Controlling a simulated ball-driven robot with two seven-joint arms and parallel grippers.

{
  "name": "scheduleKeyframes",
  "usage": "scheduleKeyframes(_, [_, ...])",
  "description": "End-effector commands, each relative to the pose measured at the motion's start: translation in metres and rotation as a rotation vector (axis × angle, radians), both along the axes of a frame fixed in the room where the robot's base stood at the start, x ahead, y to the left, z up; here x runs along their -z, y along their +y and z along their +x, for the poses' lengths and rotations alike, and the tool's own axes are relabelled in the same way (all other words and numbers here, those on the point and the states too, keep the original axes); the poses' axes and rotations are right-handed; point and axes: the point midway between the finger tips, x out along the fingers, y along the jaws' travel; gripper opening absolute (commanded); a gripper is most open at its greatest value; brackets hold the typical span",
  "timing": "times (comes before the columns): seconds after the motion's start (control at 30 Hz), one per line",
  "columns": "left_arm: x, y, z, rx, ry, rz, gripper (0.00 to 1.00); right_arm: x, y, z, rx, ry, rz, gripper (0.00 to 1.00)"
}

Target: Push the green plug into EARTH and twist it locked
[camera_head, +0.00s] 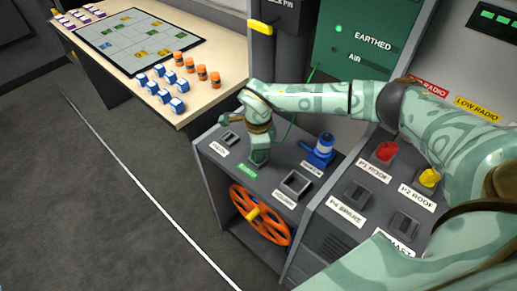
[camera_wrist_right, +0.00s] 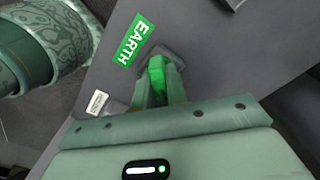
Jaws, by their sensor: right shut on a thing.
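The green plug (camera_wrist_right: 157,72) shows in the right wrist view between the fingers of my right gripper (camera_wrist_right: 160,88), which is shut on it. The plug is at the dark EARTH socket (camera_wrist_right: 176,54), beside the green EARTH label (camera_wrist_right: 133,40). The fingers hide part of the plug, and I cannot tell how deep it sits or how far it is turned. In the head view my right gripper (camera_head: 258,158) points down at the panel top, just behind the green label (camera_head: 247,170). My left gripper is not in view.
A blue plug (camera_head: 320,148) stands right of my gripper, with an empty-looking socket (camera_head: 295,184) in front. Red (camera_head: 385,151) and yellow (camera_head: 429,177) plugs stand farther right. An orange wheel (camera_head: 262,215) is below. A green lamp (camera_head: 338,28) beside EARTHED is lit.

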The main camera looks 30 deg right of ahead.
Motion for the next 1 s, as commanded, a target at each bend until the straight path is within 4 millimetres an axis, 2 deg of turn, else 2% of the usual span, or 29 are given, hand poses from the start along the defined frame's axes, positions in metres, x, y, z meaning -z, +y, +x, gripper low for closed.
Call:
scheduleKeyframes(0.2, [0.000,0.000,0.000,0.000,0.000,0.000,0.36,0.002,0.000,-0.001,0.003,0.005,-0.001,0.00])
scheduleKeyframes(0.5, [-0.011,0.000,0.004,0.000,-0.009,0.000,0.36,0.001,0.000,-0.002,0.158,0.004,-0.002,0.00])
scheduleKeyframes(0.73, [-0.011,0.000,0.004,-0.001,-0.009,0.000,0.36,0.003,0.000,-0.002,0.171,0.005,-0.001,0.00])
scheduleKeyframes(0.77, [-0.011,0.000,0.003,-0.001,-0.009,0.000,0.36,0.003,0.000,-0.002,0.171,0.005,-0.001,0.20])
scheduleKeyframes(0.83, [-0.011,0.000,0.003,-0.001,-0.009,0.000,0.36,0.003,0.000,-0.002,0.171,0.005,-0.001,0.39])
scheduleKeyframes(1.0, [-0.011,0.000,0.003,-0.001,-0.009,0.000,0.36,0.002,0.000,-0.001,0.170,0.003,-0.001,0.39])
